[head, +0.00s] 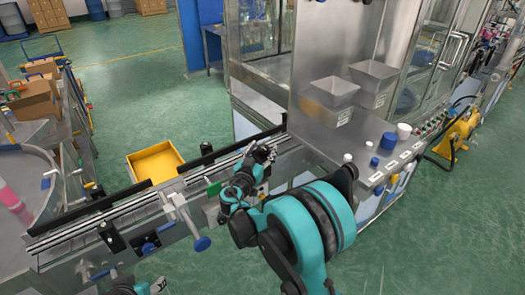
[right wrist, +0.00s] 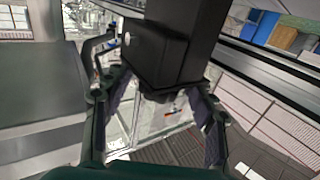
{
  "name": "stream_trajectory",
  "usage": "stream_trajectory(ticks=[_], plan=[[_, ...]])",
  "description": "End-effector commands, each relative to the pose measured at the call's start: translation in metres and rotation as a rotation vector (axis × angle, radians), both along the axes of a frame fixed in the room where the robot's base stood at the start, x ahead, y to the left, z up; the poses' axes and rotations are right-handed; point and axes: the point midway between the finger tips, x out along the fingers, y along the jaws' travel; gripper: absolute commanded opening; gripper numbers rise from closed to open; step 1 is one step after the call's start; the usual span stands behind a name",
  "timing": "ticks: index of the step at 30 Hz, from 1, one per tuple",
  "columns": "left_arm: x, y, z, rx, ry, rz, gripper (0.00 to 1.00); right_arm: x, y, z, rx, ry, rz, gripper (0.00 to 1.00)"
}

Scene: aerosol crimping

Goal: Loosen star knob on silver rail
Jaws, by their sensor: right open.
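The silver rail (head: 110,213) runs along the conveyor from the lower left toward the middle of the head view. My right gripper (head: 264,154) is at the rail's right part, beside the machine cabinet. Its jaws are open. In the right wrist view, a black block (right wrist: 168,48) shows above and between the spread fingers (right wrist: 160,115); I cannot tell whether they touch it. The star knob cannot be singled out; the area at the right gripper is partly hidden by my arm. A small part of my left gripper (head: 150,287) shows at the bottom edge; its jaws are unclear.
A lever with a blue handle (head: 202,243) sticks out from the conveyor front, and a blue knob (head: 148,247) sits left of it. A yellow bin (head: 155,162) stands behind the conveyor. Grey hoppers (head: 372,80) and blue and white caps (head: 388,140) are at the right.

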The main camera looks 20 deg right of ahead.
Motion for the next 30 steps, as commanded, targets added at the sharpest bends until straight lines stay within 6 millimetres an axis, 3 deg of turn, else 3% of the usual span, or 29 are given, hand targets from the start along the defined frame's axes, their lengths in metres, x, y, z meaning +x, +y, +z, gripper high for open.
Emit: stream_trajectory(ticks=[3, 9, 20, 30], plan=[[0.0000, 0.0000, 0.0003, 0.000, 0.000, 0.000, 0.53, -0.0002, 0.0001, 0.0002, 0.000, 0.000, 0.000, 0.56], [0.0000, 0.0000, 0.0003, 0.000, 0.000, 0.000, 0.53, -0.0002, 0.0002, 0.0001, 0.000, 0.000, 0.000, 0.05], [0.0000, 0.0000, -0.0007, 0.000, 0.000, 0.000, 0.53, -0.0010, -0.0010, -0.0001, 0.000, 0.000, 0.031, 0.05], [0.0000, 0.0000, -0.0057, 0.000, 0.000, 0.000, 0.53, -0.0018, -0.0029, -0.0006, 0.001, 0.001, 0.240, 0.05]])
